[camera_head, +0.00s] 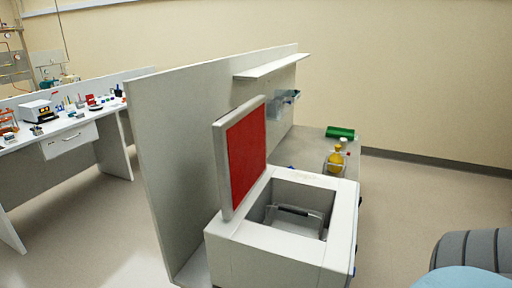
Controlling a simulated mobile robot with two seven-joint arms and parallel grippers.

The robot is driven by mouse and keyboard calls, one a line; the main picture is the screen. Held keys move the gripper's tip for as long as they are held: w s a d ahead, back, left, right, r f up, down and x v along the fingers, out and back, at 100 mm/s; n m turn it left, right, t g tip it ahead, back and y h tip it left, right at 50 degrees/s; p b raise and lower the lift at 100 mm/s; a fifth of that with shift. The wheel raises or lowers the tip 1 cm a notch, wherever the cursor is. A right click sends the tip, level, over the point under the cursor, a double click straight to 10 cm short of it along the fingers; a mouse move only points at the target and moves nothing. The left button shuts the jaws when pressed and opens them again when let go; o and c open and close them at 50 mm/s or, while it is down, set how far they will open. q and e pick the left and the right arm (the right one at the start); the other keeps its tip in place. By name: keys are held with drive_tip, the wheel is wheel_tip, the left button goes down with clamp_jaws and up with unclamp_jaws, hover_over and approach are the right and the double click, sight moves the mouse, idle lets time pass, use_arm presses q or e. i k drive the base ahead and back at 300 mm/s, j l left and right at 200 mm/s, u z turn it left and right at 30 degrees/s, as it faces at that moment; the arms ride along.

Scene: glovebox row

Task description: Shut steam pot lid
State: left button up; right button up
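The steam pot (227,248) is a white box with a square opening in its top, standing at the near end of the bench. Its lid (246,154) stands upright at the left side of the opening, with a grey rim and a red inner face. The lid is open and apart from the opening. Inside the cavity a dark grey, handle-like bar (298,211) shows; what it belongs to is partly hidden. Neither of my grippers is in view.
A tall grey partition (172,150) runs behind the lid on the left. On the bench behind the pot are a yellow-filled flask (336,160) and a green cylinder (340,132). A shelf (270,67) juts from the partition. Open floor (410,205) lies to the right.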

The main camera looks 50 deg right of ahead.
sight(239, 135)
drive_tip(key=i+j+z, duration=0.15)
drive_tip(key=z, duration=0.25)
drive_tip(key=i+j+z, duration=0.3)
drive_tip(key=z, duration=0.15)
drive_tip(key=i+j+z, duration=0.2)
drive_tip(key=j+z, duration=0.2)
drive_tip(key=i+j+z, duration=0.15)
drive_tip(key=j+z, duration=0.25)
drive_tip(key=i+j+z, duration=0.1)
drive_tip(key=j+z, duration=0.2)
drive_tip(key=z, duration=0.15)
drive_tip(key=j+z, duration=0.35)
drive_tip(key=j, duration=0.25)
drive_tip(key=j+z, duration=0.3)
drive_tip(key=j, duration=0.3)
drive_tip(key=i, duration=0.05)
